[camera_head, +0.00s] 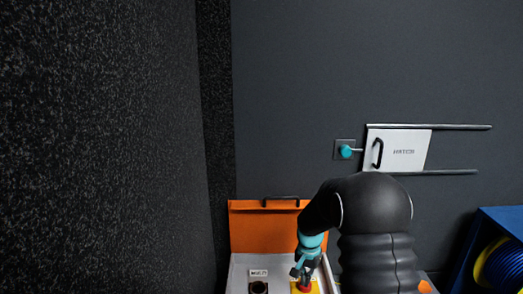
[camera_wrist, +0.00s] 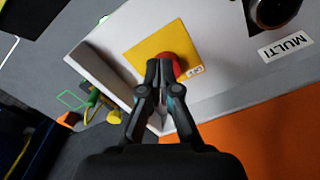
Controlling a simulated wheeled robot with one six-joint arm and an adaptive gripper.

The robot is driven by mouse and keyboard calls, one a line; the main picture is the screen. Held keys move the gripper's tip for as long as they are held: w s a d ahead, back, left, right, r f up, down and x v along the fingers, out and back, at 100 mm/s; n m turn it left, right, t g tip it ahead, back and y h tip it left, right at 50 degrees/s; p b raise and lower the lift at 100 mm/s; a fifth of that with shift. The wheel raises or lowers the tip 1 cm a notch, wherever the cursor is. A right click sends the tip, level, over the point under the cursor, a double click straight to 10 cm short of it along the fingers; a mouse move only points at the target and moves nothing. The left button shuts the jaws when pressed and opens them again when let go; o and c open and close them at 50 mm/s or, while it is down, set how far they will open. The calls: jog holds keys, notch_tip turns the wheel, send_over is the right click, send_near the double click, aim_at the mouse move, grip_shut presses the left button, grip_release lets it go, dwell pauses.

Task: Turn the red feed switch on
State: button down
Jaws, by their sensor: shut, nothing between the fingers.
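The red switch (camera_wrist: 178,66) sits on a yellow square plate (camera_wrist: 150,48) on a light grey panel. A small white label (camera_wrist: 195,71) lies beside it, too small to read surely. In the head view the red switch (camera_head: 305,288) shows at the bottom edge, below my gripper (camera_head: 302,272). My gripper (camera_wrist: 159,65) is shut and empty. In the wrist view its fingertips overlap the left part of the switch and hide some of it. I cannot tell whether they touch it. The switch's on or off state cannot be made out.
A dark round knob (camera_head: 258,287) with a label reading MULTI (camera_wrist: 286,44) is on the same panel. An orange lid (camera_head: 262,228) stands upright behind it. A white sliding hatch (camera_head: 405,150) and teal knob (camera_head: 346,152) are on the wall. A blue unit (camera_head: 500,222) stands right.

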aim_at(301, 287)
jog(key=shift+f+b, duration=1.05)
jog(key=shift+f, duration=1.45)
jog(key=shift+w, duration=0.1)
jog(key=shift+w+a+p, duration=0.35)
jog(key=shift+a+p, duration=0.2)
jog(key=shift+s+a, duration=0.1)
jog(key=shift+s, duration=0.05)
jog(key=shift+s+a, duration=0.1)
jog(key=shift+s, duration=0.1)
notch_tip(301, 287, up, 6)
jog(key=p, duration=0.3)
jog(key=shift+p, duration=0.4)
